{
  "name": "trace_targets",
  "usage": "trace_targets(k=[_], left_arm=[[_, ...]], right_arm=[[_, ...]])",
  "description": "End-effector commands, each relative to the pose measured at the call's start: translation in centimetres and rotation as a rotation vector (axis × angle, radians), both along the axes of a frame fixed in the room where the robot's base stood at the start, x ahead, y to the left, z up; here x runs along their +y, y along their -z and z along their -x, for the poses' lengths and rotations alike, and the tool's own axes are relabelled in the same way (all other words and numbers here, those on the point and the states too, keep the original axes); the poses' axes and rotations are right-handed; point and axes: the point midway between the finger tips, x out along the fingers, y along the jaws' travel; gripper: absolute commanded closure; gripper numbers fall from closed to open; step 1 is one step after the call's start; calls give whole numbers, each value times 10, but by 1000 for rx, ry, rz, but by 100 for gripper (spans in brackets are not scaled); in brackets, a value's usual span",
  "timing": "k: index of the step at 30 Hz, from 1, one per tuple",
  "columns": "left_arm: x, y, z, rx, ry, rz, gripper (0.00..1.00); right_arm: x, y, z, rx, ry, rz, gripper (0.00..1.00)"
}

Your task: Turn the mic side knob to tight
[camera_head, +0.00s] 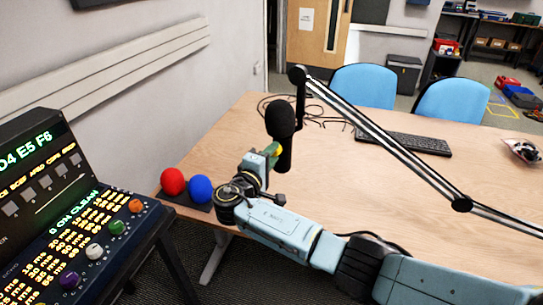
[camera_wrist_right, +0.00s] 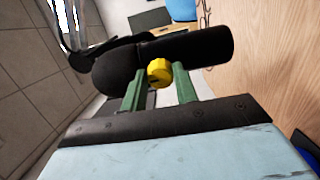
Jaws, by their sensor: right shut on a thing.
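The black microphone (camera_head: 281,122) hangs upright from its boom arm above the table in the head view. In the right wrist view the microphone (camera_wrist_right: 190,45) lies across the picture, with its yellow side knob (camera_wrist_right: 159,72) facing the camera. My right gripper (camera_head: 270,152) is at the microphone's side. In the right wrist view its green fingers (camera_wrist_right: 159,84) stand on both sides of the yellow knob and are shut on it. The knob's exact turn cannot be read. My left gripper is not in view.
The boom arm (camera_head: 385,140) slants across the table (camera_head: 400,185) to the right. A red ball (camera_head: 173,181) and a blue ball (camera_head: 200,189) sit at the table's left edge. A keyboard (camera_head: 405,142) and loose cables (camera_head: 325,108) lie farther back. A control panel (camera_head: 75,235) stands at left.

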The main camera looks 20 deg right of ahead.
Motion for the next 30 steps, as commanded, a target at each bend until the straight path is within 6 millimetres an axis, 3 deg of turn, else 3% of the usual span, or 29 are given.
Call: trace_targets(k=[1,2,7,19,30], left_arm=[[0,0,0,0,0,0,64],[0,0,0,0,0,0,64],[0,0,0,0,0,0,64],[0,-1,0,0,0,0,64],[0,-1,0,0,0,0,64]], right_arm=[[0,0,0,0,0,-1,93],[0,0,0,0,0,-1,69],[0,0,0,0,-1,-1,49],[8,0,7,1,-4,-1,49],[62,1,63,1,-3,-4,49]])
